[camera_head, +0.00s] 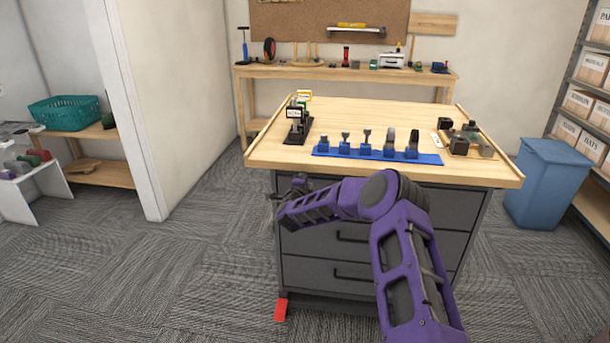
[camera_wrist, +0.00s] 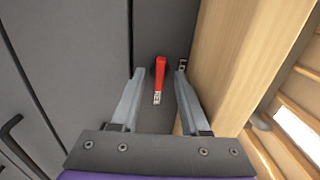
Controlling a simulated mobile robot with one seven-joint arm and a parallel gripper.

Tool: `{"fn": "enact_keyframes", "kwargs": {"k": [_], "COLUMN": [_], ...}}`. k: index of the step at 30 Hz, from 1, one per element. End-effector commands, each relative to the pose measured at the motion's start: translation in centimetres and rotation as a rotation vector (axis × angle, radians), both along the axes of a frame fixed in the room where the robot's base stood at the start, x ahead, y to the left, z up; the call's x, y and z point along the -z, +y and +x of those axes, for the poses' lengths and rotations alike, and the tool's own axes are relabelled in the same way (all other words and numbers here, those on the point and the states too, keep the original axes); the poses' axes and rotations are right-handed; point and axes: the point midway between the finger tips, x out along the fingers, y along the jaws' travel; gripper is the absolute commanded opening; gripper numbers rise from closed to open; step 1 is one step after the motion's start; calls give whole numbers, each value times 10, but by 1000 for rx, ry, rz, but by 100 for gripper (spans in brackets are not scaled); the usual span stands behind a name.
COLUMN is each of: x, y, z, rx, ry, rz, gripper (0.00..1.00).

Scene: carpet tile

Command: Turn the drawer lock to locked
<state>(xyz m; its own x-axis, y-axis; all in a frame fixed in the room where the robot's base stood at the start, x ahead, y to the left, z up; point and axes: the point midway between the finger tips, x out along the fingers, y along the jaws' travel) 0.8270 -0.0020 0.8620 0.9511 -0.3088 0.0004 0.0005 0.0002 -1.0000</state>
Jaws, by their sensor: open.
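The drawer lock's red lever (camera_wrist: 160,71) shows in the wrist view on the dark grey cabinet front, beside the wooden top. It lies nearly up and down in that picture, its lower end near a small white label (camera_wrist: 157,98). A second small mark (camera_wrist: 182,66) sits to its right, by the wood. My gripper (camera_wrist: 159,76) is open, with one finger on each side of the lever; I cannot tell whether either touches it. In the head view my gripper (camera_head: 284,191) is at the upper left of the cabinet front (camera_head: 345,262) and the lock is hidden.
The wooden worktop (camera_head: 270,150) overhangs the drawers close to my gripper. A blue rack of tools (camera_head: 375,155) stands on it near the front edge. Drawer handles (camera_head: 351,276) stick out below. A blue bin (camera_head: 545,185) stands right; carpet at left is clear.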

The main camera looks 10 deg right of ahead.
Motion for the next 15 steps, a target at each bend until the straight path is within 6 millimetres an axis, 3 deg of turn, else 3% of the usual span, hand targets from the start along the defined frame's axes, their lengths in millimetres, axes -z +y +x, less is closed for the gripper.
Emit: {"fn": "enact_keyframes", "kwargs": {"k": [7, 12, 15], "x": [0, 0, 0], "y": [0, 0, 0], "z": [0, 0, 0], "rx": [0, 0, 0], "ry": [0, 0, 0], "rz": [0, 0, 0], "gripper": [43, 13, 0]}}
